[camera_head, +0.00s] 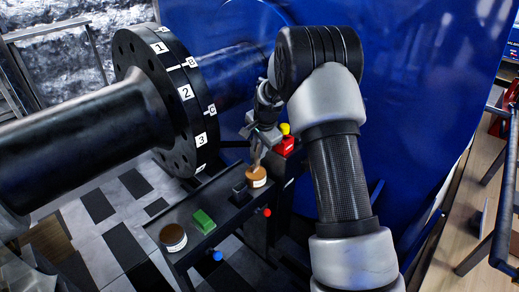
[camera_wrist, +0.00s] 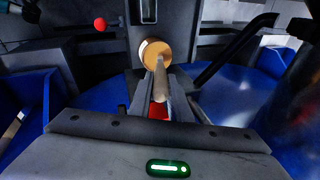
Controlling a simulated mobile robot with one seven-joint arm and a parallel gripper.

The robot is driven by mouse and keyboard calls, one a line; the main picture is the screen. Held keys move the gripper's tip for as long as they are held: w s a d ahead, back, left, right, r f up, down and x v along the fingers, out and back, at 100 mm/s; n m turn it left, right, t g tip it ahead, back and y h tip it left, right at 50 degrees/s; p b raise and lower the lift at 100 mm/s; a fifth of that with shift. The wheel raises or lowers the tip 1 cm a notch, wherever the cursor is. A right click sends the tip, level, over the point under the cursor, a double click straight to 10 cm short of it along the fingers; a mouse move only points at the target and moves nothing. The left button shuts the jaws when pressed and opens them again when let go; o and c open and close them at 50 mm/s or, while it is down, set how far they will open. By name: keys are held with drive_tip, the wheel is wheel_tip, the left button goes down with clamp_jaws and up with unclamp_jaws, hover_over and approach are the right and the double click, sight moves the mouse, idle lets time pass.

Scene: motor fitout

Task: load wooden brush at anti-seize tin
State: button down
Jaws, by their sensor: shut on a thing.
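My gripper (camera_head: 262,136) is shut on the wooden brush (camera_head: 257,157), which points down toward a tin. In the wrist view the pale brush handle (camera_wrist: 160,84) runs forward from between the fingers (camera_wrist: 157,105). A tin with an orange-brown top (camera_head: 256,174) stands on the narrow dark shelf under the brush; it also shows in the wrist view (camera_wrist: 150,48). The brush's lower end overlaps this tin in both views; I cannot tell whether it touches the contents. A second tin (camera_head: 173,235) with a darker brown top stands at the shelf's near end. Neither label is readable.
A green block (camera_head: 203,221) and a small black holder (camera_head: 241,193) stand on the shelf between the tins. A red item with a yellow top (camera_head: 285,144) is beside my gripper. The large numbered black flange (camera_head: 170,95) rises at the left; a blue housing (camera_head: 430,90) stands behind.

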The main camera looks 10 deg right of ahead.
drive_tip(key=shift+r+p, duration=2.2)
drive_tip(key=shift+r, duration=1.3)
